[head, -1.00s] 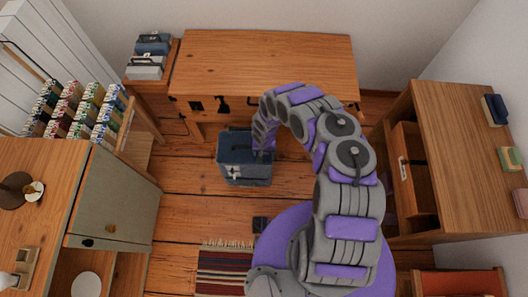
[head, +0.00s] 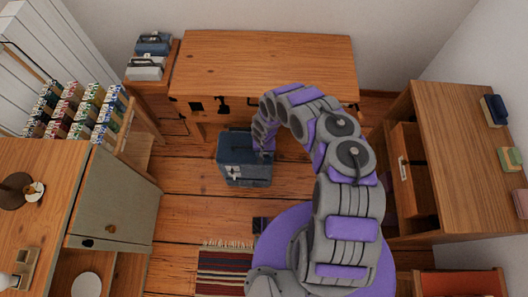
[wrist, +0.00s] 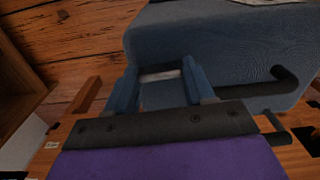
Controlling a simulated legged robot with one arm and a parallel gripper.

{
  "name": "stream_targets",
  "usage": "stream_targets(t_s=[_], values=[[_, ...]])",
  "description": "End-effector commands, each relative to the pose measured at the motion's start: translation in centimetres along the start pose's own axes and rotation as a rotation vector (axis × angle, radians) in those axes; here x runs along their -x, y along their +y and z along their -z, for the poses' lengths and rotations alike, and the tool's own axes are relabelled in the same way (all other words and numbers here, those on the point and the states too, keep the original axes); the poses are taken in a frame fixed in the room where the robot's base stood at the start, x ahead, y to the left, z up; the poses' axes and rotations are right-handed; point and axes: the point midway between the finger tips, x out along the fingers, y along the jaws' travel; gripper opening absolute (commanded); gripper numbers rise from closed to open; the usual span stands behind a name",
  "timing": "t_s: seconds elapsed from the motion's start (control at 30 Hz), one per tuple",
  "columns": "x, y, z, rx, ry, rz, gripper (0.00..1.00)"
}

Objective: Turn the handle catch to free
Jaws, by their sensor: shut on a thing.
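A blue case (head: 236,150) stands on the wooden floor in front of the desk, with pale marks on its near side. In the wrist view its blue side (wrist: 225,50) fills the upper right. A dark bent handle catch (wrist: 255,89) runs across that side toward my fingers. My gripper (wrist: 160,85) has its two blue-grey fingers at the case, closed on the catch's left part. A pale strip shows between the fingers. The exact grip is partly hidden. In the head view my gripper is at the case's right side, mostly hidden by my arm.
The desk (head: 265,60) stands behind the case. A cabinet with a grey door (head: 118,200) is at left, and a side table with a part-open drawer (head: 404,170) at right. A striped rug (head: 224,272) lies in front. Floor left of the case is clear.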

Motion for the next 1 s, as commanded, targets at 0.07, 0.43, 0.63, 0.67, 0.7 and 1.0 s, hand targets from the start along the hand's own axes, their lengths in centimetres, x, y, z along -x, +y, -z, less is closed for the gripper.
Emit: stream_targets(t_s=[0.07,0.43,0.63,0.67,0.7,1.0], values=[[0.04,-0.1,-0.02,0.037,0.0,0.001,0.23],[0.01,-0.12,-0.19,0.338,-0.003,0.001,0.23],[-0.01,-0.1,-0.23,0.529,-0.004,0.001,0.23],[-0.01,-0.09,-0.22,0.557,-0.004,0.001,0.23],[-0.01,-0.1,-0.2,0.596,-0.003,0.001,0.23],[0.05,-0.06,0.02,0.88,0.001,0.001,0.23]])
